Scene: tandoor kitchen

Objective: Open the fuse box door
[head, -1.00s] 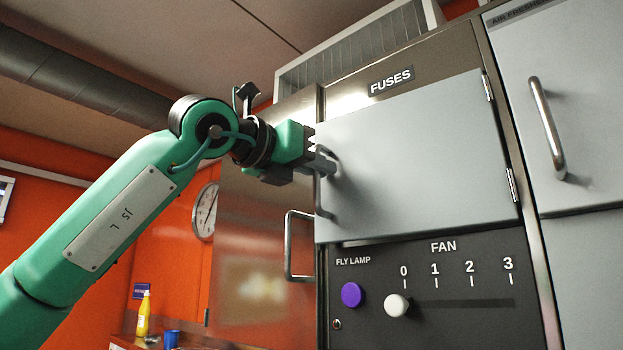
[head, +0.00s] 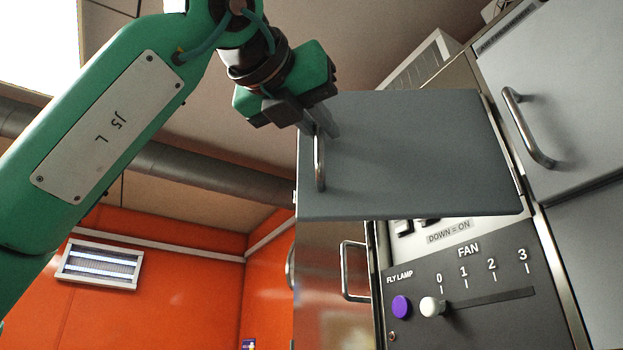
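The fuse box door (head: 420,150) is a grey panel hinged on its right side. It stands partly open, swung out toward me, and its left edge is away from the cabinet. Its metal bar handle (head: 320,170) is near the left edge. My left gripper (head: 321,130) has its fingers at the upper part of the handle and appears shut on it. Below the door's lower edge, part of the inside shows, with dark switches (head: 405,228) and a "DOWN = ON" label (head: 449,232). The door hides the rest of the inside. My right gripper is out of view.
Below the box is a black fan panel (head: 480,305) with a purple button (head: 401,306) and a white slider knob (head: 432,306). A grey cupboard with a bar handle (head: 527,130) is at the right. Open room lies left of the door.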

